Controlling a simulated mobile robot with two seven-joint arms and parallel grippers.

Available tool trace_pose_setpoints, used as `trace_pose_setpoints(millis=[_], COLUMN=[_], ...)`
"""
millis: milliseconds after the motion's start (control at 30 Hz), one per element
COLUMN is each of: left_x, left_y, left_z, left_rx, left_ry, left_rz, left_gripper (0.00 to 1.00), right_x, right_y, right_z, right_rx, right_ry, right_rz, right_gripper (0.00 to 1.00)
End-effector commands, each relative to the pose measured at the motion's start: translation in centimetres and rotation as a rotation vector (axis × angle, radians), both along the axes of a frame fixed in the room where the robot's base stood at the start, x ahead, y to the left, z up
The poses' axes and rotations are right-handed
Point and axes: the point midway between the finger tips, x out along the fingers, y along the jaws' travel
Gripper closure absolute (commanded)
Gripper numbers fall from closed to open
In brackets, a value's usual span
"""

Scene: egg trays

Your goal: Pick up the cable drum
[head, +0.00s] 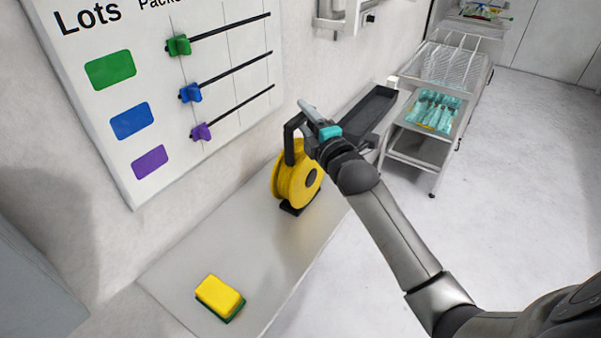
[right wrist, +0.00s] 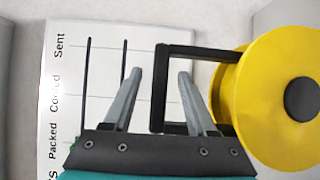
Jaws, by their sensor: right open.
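The cable drum (head: 297,184) is a yellow reel with a dark hub and a black carrying handle (head: 289,140) on top. It stands upright on the grey bench against the wall. My right gripper (head: 308,112) is at the handle's height, over the drum's top. In the right wrist view the open fingers (right wrist: 160,72) lie either side of the handle's grip bar (right wrist: 158,92), with clear gaps; depth along the fingers is hard to judge. The drum's yellow disc (right wrist: 262,105) fills the right side there. My left gripper is out of view.
A yellow and green sponge (head: 220,297) lies on the near part of the bench (head: 255,255). A black tray (head: 367,112) sits beyond the drum. A wall board (head: 150,60) with coloured sliders hangs behind. A metal rack cart (head: 420,150) stands to the right.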

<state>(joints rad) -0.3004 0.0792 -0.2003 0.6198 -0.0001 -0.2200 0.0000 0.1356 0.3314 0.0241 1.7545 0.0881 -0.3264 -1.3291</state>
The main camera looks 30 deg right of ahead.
Motion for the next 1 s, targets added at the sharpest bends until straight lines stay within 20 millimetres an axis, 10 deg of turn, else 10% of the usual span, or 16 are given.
trace_pose_setpoints(millis=[433,1000], left_x=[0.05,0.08], left_y=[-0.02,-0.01], left_z=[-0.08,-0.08], left_rx=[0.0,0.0], left_ry=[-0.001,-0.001], left_rz=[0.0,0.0], left_gripper=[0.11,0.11], right_x=[1.46,1.43], right_y=[-0.02,-0.05], right_z=[-0.01,-0.03], right_rx=[0.0,0.0], right_ry=[0.0,0.001], right_rz=[0.001,0.0], right_gripper=[0.43,1.0])
